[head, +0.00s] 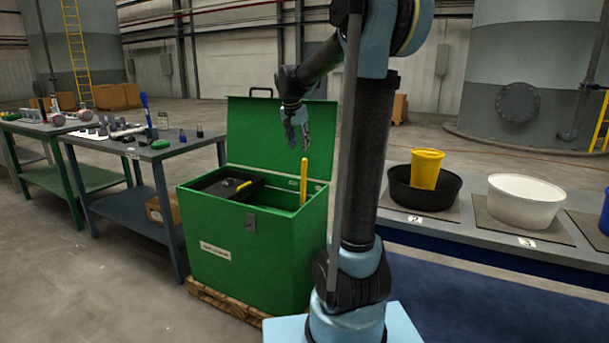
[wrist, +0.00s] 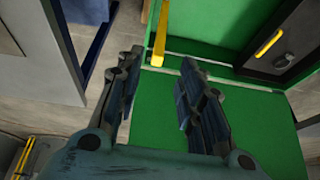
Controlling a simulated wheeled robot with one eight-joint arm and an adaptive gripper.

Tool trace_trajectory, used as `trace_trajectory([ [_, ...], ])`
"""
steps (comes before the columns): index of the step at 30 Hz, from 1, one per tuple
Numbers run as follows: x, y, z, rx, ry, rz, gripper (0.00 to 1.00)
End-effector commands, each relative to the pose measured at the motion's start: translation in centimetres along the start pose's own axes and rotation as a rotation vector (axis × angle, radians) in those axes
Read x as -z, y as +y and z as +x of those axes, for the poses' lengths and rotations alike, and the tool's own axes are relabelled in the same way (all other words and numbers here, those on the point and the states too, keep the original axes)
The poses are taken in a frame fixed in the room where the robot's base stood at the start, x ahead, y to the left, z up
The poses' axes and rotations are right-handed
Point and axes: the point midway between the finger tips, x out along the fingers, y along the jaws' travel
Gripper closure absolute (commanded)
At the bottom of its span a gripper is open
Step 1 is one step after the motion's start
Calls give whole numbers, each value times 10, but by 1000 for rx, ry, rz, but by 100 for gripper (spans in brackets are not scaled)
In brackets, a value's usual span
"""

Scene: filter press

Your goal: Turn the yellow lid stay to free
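The yellow lid stay (head: 304,181) stands upright at the right side of the green chest (head: 245,240), whose lid (head: 280,130) is raised. In the wrist view the stay (wrist: 159,35) shows as a yellow bar beyond the fingertips, in line with the gap between them. My gripper (head: 296,138) is above the chest in front of the raised lid, above and slightly left of the stay's top in the head view. In the wrist view my gripper (wrist: 161,58) is open with nothing between its fingers. No contact with the stay can be made out.
A black tray (head: 228,184) with a small yellow handle sits in the chest's left part. A workbench (head: 150,150) with small items stands left. At right, a bench holds a black basin (head: 400,195) with a yellow bucket (head: 426,168) and a white basin (head: 525,200).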

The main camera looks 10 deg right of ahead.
Motion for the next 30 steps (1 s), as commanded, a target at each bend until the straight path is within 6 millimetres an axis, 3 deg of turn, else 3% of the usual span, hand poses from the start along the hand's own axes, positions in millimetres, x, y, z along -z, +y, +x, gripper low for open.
trace_trajectory([
  [21, -1, 0, 123, 0, -1, 0, 65],
  [30, 0, 1, 150, 0, -1, 0, 65],
])
